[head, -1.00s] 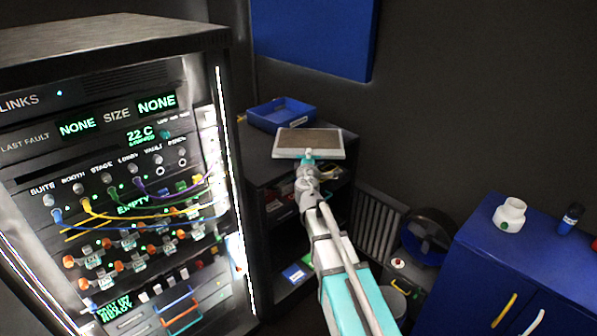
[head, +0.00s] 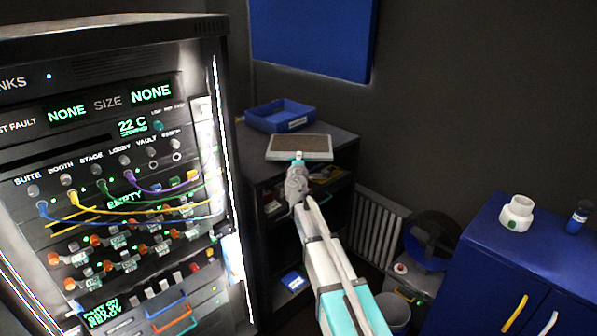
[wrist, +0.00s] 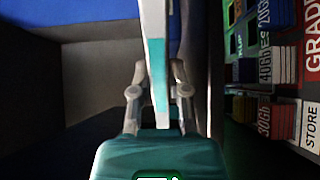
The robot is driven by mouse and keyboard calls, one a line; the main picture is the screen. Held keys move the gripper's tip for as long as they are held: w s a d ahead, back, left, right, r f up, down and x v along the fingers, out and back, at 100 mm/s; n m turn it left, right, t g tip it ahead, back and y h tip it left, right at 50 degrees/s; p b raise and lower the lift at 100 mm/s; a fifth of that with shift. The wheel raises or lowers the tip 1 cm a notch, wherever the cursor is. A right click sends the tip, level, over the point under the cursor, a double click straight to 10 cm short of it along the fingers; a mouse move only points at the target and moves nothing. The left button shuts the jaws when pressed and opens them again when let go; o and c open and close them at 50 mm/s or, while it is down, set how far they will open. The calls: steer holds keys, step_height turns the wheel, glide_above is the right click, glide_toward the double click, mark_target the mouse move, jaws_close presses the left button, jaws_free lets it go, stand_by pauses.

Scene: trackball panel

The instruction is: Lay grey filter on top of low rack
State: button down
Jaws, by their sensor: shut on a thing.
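The grey filter (head: 300,148) is a flat panel with a pale frame and a brownish-grey face. In the head view it lies flat over the front part of the dark low rack's top (head: 256,152). I cannot tell whether it touches the top. My gripper (head: 299,159) is shut on the filter's near edge. In the wrist view the filter (wrist: 155,50) shows edge-on as a pale upright strip between the fingers of my gripper (wrist: 157,90). My gripper hides part of the rack's front.
A blue tray (head: 281,116) stands at the back of the rack top, behind the filter. Labelled boxes (wrist: 283,120) fill a shelf. A tall lit equipment rack (head: 120,190) stands close on the left. A blue cabinet (head: 520,250) is at right, with a white fitting (head: 516,212) on it.

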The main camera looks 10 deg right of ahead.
steer(key=shift+f, duration=0.1)
steer(key=shift+w+a+f+b, duration=0.1)
steer(key=shift+w+f+b, duration=0.35)
steer(key=shift+f+b, duration=1.5)
steer(key=shift+b, duration=0.05)
steer(key=shift+f, duration=0.1)
steer(key=c, duration=0.6)
jaws_free()
steer(key=shift+r, duration=0.2)
steer(key=s, duration=0.4)
steer(key=s+a, duration=0.1)
steer(key=s, duration=0.3)
steer(key=s+a, duration=0.1)
steer(key=s, duration=0.3)
steer(key=shift+f, duration=0.15)
steer(key=shift+d, duration=0.1)
